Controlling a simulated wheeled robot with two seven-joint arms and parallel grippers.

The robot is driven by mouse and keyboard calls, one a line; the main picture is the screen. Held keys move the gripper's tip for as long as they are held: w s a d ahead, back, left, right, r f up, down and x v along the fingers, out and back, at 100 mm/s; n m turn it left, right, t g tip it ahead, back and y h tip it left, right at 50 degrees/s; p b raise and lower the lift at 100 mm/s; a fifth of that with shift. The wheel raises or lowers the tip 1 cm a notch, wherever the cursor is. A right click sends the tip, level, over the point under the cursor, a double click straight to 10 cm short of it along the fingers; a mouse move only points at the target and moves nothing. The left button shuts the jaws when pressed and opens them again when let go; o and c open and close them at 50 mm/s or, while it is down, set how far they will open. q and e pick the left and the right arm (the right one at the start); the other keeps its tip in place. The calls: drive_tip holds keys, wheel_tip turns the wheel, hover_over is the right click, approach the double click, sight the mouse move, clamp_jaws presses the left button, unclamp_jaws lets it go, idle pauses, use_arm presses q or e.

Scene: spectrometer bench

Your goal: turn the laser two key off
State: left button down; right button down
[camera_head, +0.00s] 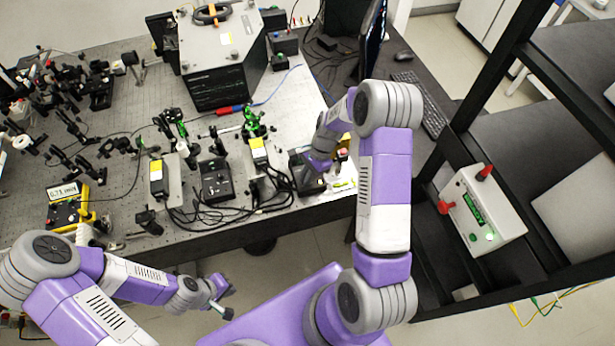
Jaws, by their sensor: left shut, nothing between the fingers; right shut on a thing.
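My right gripper (316,168) reaches down over a black controller box (300,184) at the right end of the optical bench. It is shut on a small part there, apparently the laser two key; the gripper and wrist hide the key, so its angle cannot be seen. A similar black controller box (216,182) stands further left with its front clear. My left gripper (226,311) is shut and empty, low in front of the bench and away from both boxes.
Black cables (240,208) run along the bench's front edge between the boxes. Yellow-labelled modules (157,180) and optics mounts stand close by. A dark shelf rack on the right carries a white box (484,216) with red knobs.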

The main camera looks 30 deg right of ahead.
drive_tip(key=n, duration=0.1)
drive_tip(key=n+g, duration=0.1)
drive_tip(key=n, duration=0.1)
drive_tip(key=shift+w+n+h+b, duration=0.25)
drive_tip(key=shift+n+h+b, duration=0.05)
drive_tip(key=shift+n+b, duration=0.1)
drive_tip(key=n, duration=0.1)
drive_tip(key=n+g, duration=0.1)
drive_tip(key=n, duration=0.1)
drive_tip(key=shift+w+a+n+g+h+b, duration=0.1)
drive_tip(key=shift+n+g+h+b, duration=0.2)
drive_tip(key=shift+h+b, duration=0.1)
drive_tip(key=n+h, duration=0.1)
drive_tip(key=n, duration=0.2)
drive_tip(key=shift+w+a+n+g+b, duration=0.1)
drive_tip(key=shift+a+n+g+b, duration=0.05)
drive_tip(key=shift+n+g+b, duration=0.2)
drive_tip(key=shift+a+n+g+h, duration=0.1)
drive_tip(key=shift+n+g+h, duration=0.35)
drive_tip(key=shift+n, duration=1)
drive_tip(key=c, duration=1.3)
unclamp_jaws()
drive_tip(key=shift+o, duration=0.2)
